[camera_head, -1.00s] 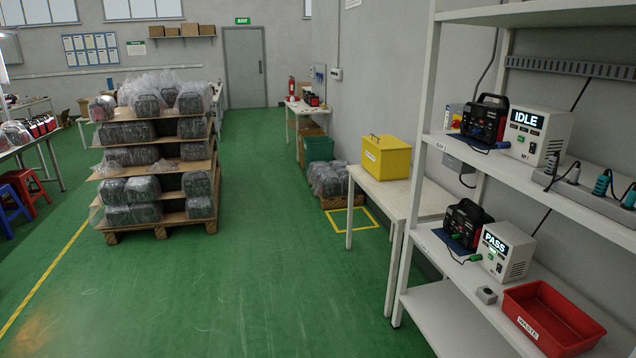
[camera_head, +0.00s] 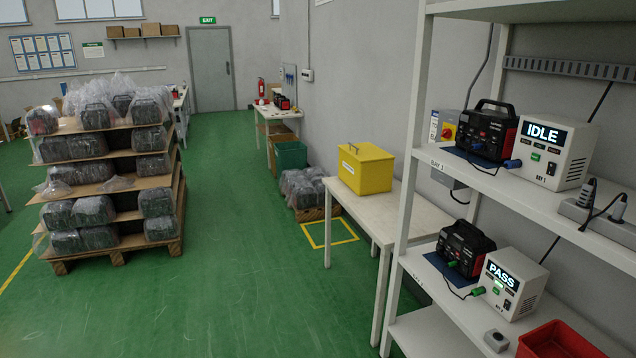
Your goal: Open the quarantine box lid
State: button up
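The yellow quarantine box (camera_head: 366,172) stands on a pale table (camera_head: 420,214) against the wall, right of the picture's middle. Its lid (camera_head: 362,152) looks shut, with a dark handle on top and a white label on the side facing me. My gripper is not in the picture.
A white shelf rack with testers reading IDLE (camera_head: 558,150) and PASS (camera_head: 514,284) stands close on the right. A red bin (camera_head: 562,342) sits on its lower shelf. A pallet stack of wrapped units (camera_head: 108,180) stands at left. Green floor between is clear.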

aim_at(364, 152)
jog(key=u, duration=0.05)
jog(key=i, duration=1.6)
jog(key=u, duration=0.35)
jog(key=i, duration=0.75)
jog(key=u, duration=0.5)
jog(key=i, duration=1)
jog(key=u, duration=0.3)
